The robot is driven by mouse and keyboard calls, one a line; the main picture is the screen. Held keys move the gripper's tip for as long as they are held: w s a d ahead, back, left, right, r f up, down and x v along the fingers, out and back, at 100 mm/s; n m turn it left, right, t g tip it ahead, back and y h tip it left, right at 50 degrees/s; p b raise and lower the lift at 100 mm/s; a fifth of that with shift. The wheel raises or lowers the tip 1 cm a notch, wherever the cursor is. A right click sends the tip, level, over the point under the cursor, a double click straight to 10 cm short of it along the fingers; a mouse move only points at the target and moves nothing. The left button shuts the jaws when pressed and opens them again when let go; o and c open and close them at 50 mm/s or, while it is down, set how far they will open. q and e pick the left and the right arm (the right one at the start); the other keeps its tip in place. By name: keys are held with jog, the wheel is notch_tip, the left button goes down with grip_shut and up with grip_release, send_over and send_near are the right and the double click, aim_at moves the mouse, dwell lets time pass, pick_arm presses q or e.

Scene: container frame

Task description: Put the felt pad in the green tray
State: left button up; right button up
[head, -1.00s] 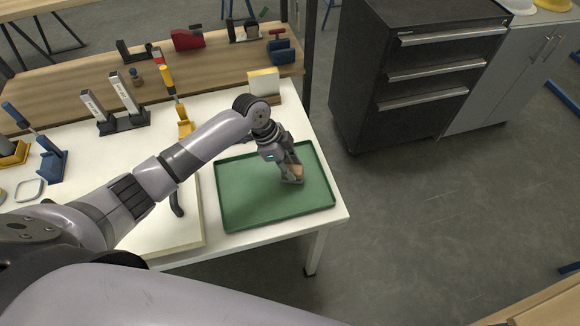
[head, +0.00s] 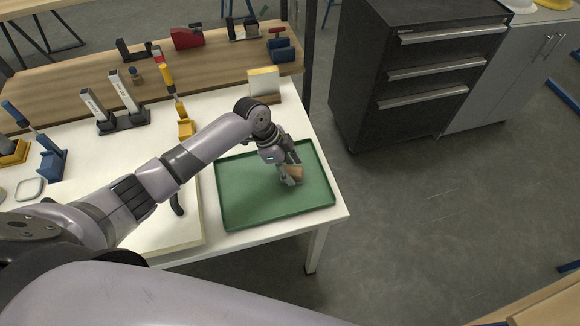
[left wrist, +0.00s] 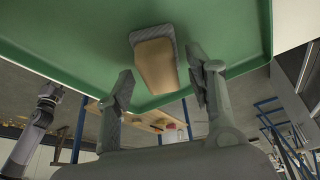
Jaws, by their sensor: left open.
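The felt pad is a small tan block with a grey felt layer (left wrist: 155,62). In the left wrist view it lies on the green tray floor, just beyond my fingertips. It also shows in the head view as a tan patch (head: 294,174). The green tray (head: 240,215) sits on the white table's right end; its floor and rim also show in the left wrist view (left wrist: 60,40). My left gripper (left wrist: 160,77) is open, with one finger on each side of the pad's near end and gaps between. My right gripper is not in view.
A white board (head: 160,235) with a dark handle-like piece lies left of the tray. Yellow and blue tool holders (head: 52,165) stand further left. A cream block (head: 264,82) stands behind the tray. A dark drawer cabinet (head: 400,70) stands right of the table.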

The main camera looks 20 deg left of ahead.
pick_arm(q)
jog(key=shift+r, duration=0.1)
jog(key=b+v, duration=0.1)
jog(key=v, duration=1.1)
jog(key=shift+d, duration=0.1)
